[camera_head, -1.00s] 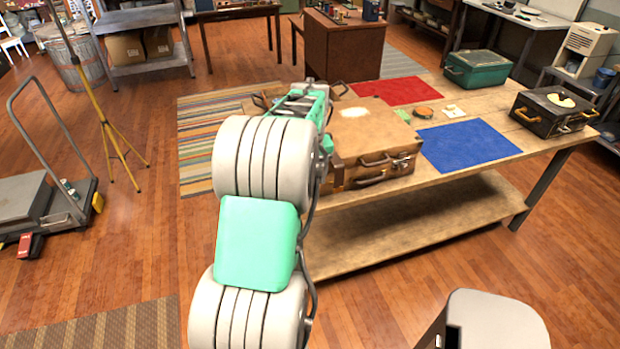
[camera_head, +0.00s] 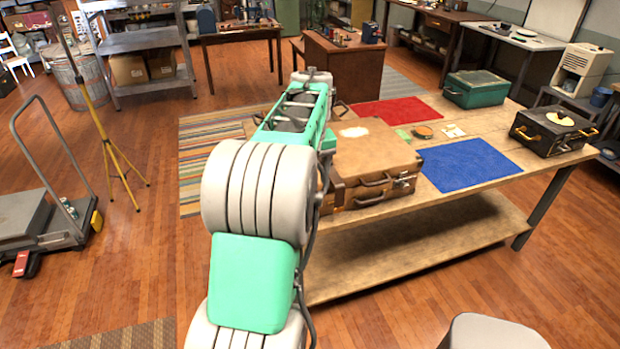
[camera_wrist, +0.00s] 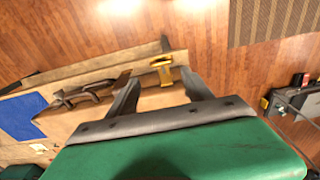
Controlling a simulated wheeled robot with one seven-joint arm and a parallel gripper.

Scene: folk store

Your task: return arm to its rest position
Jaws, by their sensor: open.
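My arm runs up the middle of the head view, its forearm reaching over the left end of the work table (camera_head: 400,225). My gripper is hidden behind the arm there. In the wrist view my gripper (camera_wrist: 160,80) has its two dark fingers spread apart, with nothing seen held between them. A large green surface with a dark riveted band fills the bottom of that view; I cannot tell for sure what it is.
A brown suitcase (camera_head: 375,160) lies close beside my forearm. The table also bears a blue mat (camera_head: 468,163), a red mat (camera_head: 398,111), a green case (camera_head: 476,88) and a black case (camera_head: 552,130). A yellow tripod (camera_head: 108,140) and a cart (camera_head: 40,220) stand left.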

